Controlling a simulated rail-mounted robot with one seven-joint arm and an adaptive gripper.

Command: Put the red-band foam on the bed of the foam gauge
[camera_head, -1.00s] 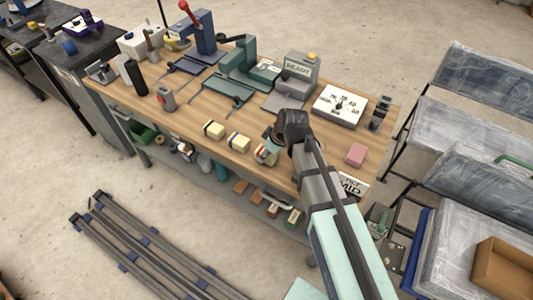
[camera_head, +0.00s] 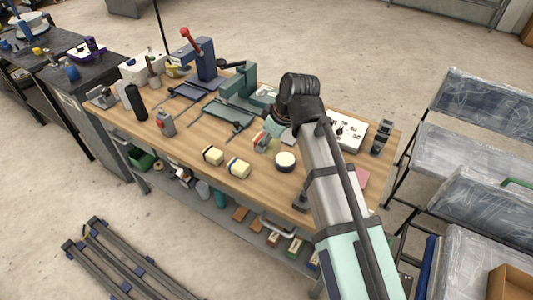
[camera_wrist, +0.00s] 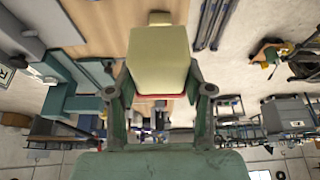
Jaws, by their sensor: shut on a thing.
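The red-band foam (camera_wrist: 158,62) is a cream block with a red band near its lower end in the wrist view. My gripper (camera_wrist: 160,102) is shut on it, one finger on each side. In the head view my gripper (camera_head: 270,132) holds the foam (camera_head: 260,143) over the middle of the bench, behind a round white-topped thing. The foam's height above the bench is hard to judge. The grey machine with a READY display, perhaps the foam gauge, is hidden behind my arm now, so its bed cannot be seen.
Two cream foams, one with a dark band (camera_head: 212,155) and one with a blue band (camera_head: 238,168), lie left of my gripper. The round thing (camera_head: 285,160) stands in front. A green press (camera_head: 238,95) stands behind left. A white dial board (camera_head: 348,132) and pink block (camera_head: 362,176) are at right.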

